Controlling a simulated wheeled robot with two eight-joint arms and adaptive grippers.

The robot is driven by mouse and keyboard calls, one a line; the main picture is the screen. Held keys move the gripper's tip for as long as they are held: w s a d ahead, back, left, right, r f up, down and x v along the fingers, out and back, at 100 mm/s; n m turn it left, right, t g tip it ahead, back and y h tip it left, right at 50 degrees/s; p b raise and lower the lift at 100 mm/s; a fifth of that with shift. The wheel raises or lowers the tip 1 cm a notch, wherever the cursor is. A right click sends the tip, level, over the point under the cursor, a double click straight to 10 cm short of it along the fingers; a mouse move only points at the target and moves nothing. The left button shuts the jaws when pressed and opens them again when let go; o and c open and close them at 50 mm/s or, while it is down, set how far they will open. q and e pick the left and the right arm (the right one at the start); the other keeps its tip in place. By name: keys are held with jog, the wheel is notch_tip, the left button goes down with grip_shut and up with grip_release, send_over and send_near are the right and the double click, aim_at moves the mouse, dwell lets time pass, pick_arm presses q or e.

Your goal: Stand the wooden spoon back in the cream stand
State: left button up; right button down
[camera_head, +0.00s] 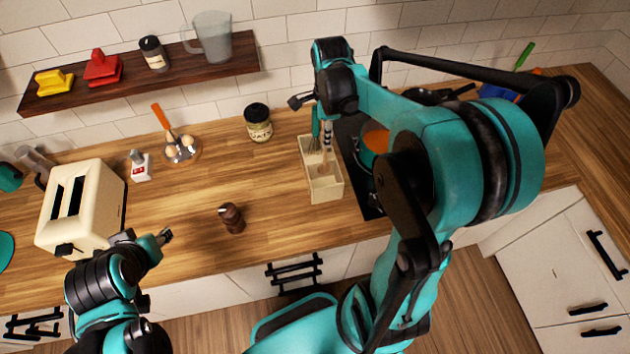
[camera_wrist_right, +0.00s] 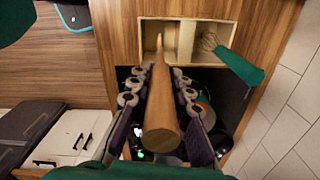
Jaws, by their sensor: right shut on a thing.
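The cream stand (camera_head: 325,190) is an open box with compartments on the wooden counter, left of the dark hob; it also shows in the right wrist view (camera_wrist_right: 193,22). My right gripper (camera_head: 327,138) is above it, shut on the wooden spoon (camera_wrist_right: 160,115) by its handle. In the right wrist view the spoon's far end points into the left compartment; I cannot tell whether it touches the bottom. A teal-handled whisk (camera_wrist_right: 240,66) stands in the other compartment. My left gripper (camera_head: 152,243) is over the counter's front edge, away from the stand; its fingers are unclear.
Pots, including an orange-filled one (camera_head: 376,140), sit on the hob right beside the stand. A dark brown mill (camera_head: 232,218), a labelled jar (camera_head: 258,122) and an egg holder (camera_head: 182,149) stand to the left. A cream toaster (camera_head: 82,208) is further left. Counter between mill and stand is clear.

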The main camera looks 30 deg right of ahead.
send_over(326, 163)
jog(key=f, duration=0.5)
jog(key=shift+w+d+f, duration=0.25)
jog(key=f, duration=0.3)
jog(key=shift+a+f+b, duration=0.2)
jog(key=shift+b, duration=0.2)
jog(key=shift+d+f, duration=0.1)
jog(key=shift+f, duration=0.1)
jog(key=shift+s, duration=0.1)
jog(key=shift+f, duration=0.15)
jog(key=c, duration=1.4)
grip_release()
